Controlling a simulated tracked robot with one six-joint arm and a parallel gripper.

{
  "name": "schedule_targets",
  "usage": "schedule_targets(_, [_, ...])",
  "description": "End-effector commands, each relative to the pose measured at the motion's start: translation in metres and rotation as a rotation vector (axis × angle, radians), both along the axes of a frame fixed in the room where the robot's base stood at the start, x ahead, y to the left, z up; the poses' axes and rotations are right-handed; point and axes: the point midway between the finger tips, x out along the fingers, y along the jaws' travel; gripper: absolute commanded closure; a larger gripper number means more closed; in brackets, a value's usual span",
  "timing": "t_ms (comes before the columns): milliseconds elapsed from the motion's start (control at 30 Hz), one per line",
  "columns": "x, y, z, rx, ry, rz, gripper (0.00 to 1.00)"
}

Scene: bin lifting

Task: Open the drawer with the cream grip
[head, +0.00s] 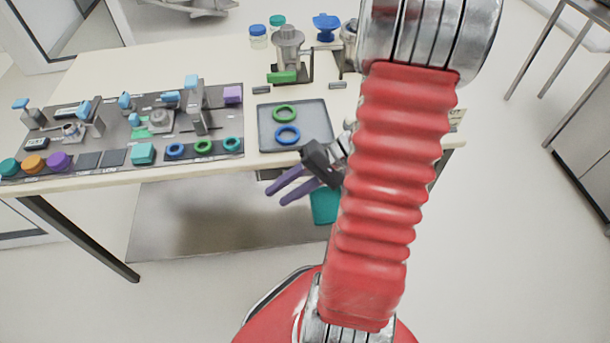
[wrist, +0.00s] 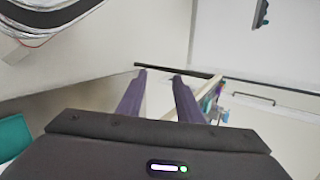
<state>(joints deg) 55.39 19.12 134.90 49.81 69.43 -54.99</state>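My gripper (head: 276,197) has purple fingers and is in front of the table's near edge, just below the grey tray. Its fingers are apart with nothing between them; they also show spread in the wrist view (wrist: 160,75). I cannot make out a drawer with a cream grip in either view. My red arm hides part of the table's right side. A teal object (head: 325,207) hangs or stands below the table edge, partly hidden behind my arm; whether it is part of a drawer I cannot tell.
The table (head: 190,62) carries a dark board (head: 110,115) of fixtures, a grey tray (head: 313,112) with green and blue rings, a metal device (head: 289,48) and jars. A lower shelf (head: 200,225) is under it. A dark handle (wrist: 261,14) shows on a pale panel.

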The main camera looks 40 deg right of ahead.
Motion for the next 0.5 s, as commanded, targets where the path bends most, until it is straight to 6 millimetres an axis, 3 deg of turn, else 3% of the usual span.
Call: schedule_targets(500, [-0.015,-0.089,-0.064,0.225,-0.217,-0.425,0.67])
